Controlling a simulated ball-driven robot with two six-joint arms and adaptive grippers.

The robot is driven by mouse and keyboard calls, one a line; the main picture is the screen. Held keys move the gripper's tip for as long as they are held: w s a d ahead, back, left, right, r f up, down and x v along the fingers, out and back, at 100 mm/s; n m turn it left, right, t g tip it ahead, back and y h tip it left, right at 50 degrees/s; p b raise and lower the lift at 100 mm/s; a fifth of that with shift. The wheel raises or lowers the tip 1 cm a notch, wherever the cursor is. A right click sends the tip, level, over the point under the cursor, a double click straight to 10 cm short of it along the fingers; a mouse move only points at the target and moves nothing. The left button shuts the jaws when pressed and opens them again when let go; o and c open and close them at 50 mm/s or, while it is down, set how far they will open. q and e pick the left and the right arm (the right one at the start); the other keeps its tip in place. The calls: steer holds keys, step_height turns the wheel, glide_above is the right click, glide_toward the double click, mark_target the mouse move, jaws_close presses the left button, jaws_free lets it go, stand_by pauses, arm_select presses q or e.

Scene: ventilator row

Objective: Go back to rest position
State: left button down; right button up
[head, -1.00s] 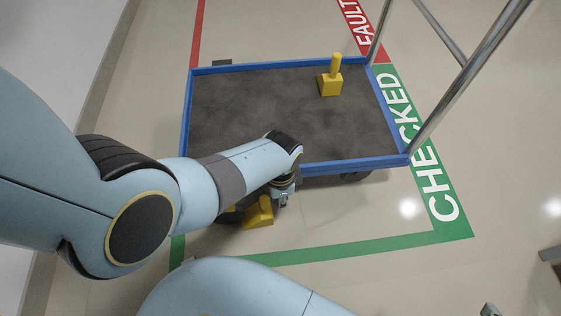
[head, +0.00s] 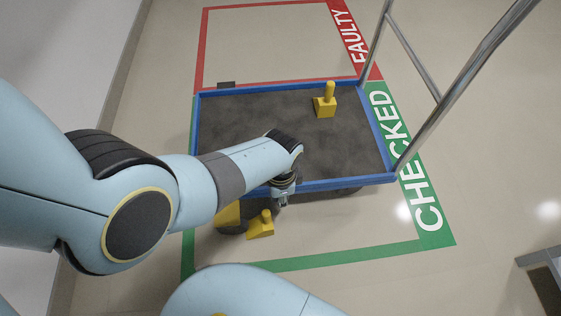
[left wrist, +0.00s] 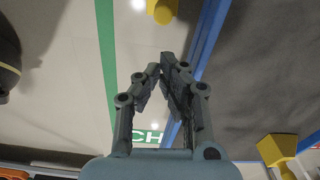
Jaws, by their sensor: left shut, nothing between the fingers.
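My left gripper (head: 284,194) hangs at the near edge of the blue-rimmed trolley (head: 345,183), its arm crossing the trolley's left part. In the left wrist view its fingers (left wrist: 166,62) lean together at the tips, shut and empty. My right gripper is out of view; a pale blue arm link of mine shows at the bottom.
A yellow block with an upright handle (head: 325,105) stands on the trolley. On the floor near my left gripper are a yellow piece (head: 261,226) and another, partly hidden yellow one (head: 227,213).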

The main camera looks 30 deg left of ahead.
arm_select(q)
steer(key=s+a+r+n+p, duration=0.1)
steer(key=s+a+r+n, duration=0.5)
steer(key=s, duration=0.5)
steer(key=s+a+r+n+p, duration=0.1)
steer(key=s+a+r+n, duration=0.2)
steer(key=s+a+r, duration=0.6)
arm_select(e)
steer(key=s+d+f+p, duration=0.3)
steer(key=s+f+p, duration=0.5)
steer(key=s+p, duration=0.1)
arm_select(q)
steer(key=s+f+p, duration=0.2)
steer(key=s+p, duration=0.1)
steer(key=s, duration=0.6)
steer(key=s+f+y+p, duration=0.1)
steer(key=s+f+p, duration=0.2)
steer(key=s, duration=0.6)
steer(key=shift+p, duration=0.55)
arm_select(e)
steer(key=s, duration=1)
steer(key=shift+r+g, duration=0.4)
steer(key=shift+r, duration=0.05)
